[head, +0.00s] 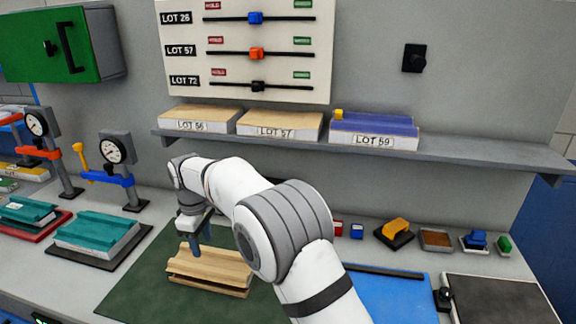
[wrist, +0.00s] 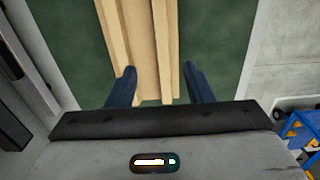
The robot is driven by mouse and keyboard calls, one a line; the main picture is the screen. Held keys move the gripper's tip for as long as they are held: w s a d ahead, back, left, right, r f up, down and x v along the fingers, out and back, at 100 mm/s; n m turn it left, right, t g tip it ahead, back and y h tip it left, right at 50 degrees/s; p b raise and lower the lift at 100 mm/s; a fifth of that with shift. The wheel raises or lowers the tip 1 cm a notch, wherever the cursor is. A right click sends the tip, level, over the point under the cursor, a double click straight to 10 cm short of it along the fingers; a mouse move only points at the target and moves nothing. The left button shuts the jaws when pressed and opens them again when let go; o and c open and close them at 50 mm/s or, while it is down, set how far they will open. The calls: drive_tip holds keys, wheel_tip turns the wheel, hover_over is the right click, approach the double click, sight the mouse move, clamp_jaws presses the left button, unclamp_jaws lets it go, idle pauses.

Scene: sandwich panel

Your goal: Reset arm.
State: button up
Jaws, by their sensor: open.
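My gripper (head: 195,238) is over the dark green mat (head: 150,275), at a wooden-coloured ribbed panel (head: 215,266) lying on it. In the wrist view my gripper (wrist: 160,88) has its two blue fingers spread apart, with the panel (wrist: 145,45) running between and beyond them. I cannot tell whether either finger touches the panel. My arm hides part of the mat and the bench behind it.
A shelf (head: 480,152) holds panels labelled LOT 56, LOT 57 and LOT 59. Teal panels (head: 98,232) and gauge stands (head: 118,160) stand at left. A blue mat (head: 385,295), a dark tray (head: 500,300) and small coloured items lie at right. A slider board (head: 245,50) hangs above.

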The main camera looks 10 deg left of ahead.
drive_tip(key=d+r+m+t, duration=0.1)
drive_tip(key=d+r+m, duration=0.4)
drive_tip(key=d, duration=0.9)
drive_tip(key=d+r+m, duration=0.3)
drive_tip(key=d+r, duration=0.4)
drive_tip(key=d, duration=0.7)
drive_tip(key=s+d+f+m+t, duration=0.2)
drive_tip(key=s+d+m, duration=0.8)
drive_tip(key=s+d, duration=0.9)
drive_tip(key=d+f, duration=0.1)
drive_tip(key=d, duration=0.2)
drive_tip(key=shift+d, duration=0.35)
drive_tip(key=shift+r, duration=0.1)
drive_tip(key=shift+c, duration=0.5)
